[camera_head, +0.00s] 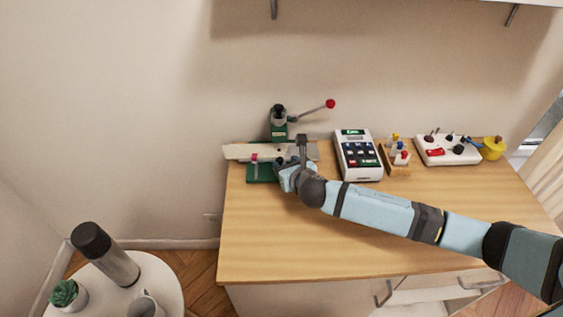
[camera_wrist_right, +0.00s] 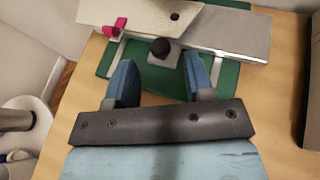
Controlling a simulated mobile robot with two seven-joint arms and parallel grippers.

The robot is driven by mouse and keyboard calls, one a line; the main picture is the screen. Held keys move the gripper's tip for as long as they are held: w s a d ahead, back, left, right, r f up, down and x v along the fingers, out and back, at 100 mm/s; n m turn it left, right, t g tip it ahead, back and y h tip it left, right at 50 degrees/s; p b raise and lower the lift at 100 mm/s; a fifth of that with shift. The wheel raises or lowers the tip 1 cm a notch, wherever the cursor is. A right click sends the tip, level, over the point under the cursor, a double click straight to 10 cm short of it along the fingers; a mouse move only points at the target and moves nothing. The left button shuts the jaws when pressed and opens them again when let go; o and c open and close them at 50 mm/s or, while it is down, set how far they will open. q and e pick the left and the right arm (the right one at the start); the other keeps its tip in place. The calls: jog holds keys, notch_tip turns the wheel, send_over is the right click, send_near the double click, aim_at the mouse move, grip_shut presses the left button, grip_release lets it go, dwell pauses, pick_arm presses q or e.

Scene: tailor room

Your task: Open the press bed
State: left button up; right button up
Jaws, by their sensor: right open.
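A small green press (camera_head: 279,130) with a lever ending in a red ball (camera_head: 330,104) stands at the back left of the wooden table. Its flat pale bed (camera_head: 236,152) lies across a green base (camera_head: 258,172). In the right wrist view the bed (camera_wrist_right: 235,32) has a pink-red clamp knob (camera_wrist_right: 115,28) at left and a round black knob (camera_wrist_right: 160,48) at its near edge. My right gripper (camera_wrist_right: 160,72) is open and empty, its blue fingers apart, with the black knob just ahead between the tips. In the head view the gripper partly hides the base. My left gripper is not in view.
A white calculator-like device (camera_head: 358,155) stands right of the press. Farther right are a small spool rack (camera_head: 396,158), a white control box (camera_head: 447,150) and a yellow pot (camera_head: 493,148). The table front (camera_head: 300,245) is clear. A round white side table (camera_head: 165,285) stands lower left.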

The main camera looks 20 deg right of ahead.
aim_at(280, 159)
jog(key=shift+x, duration=1.9)
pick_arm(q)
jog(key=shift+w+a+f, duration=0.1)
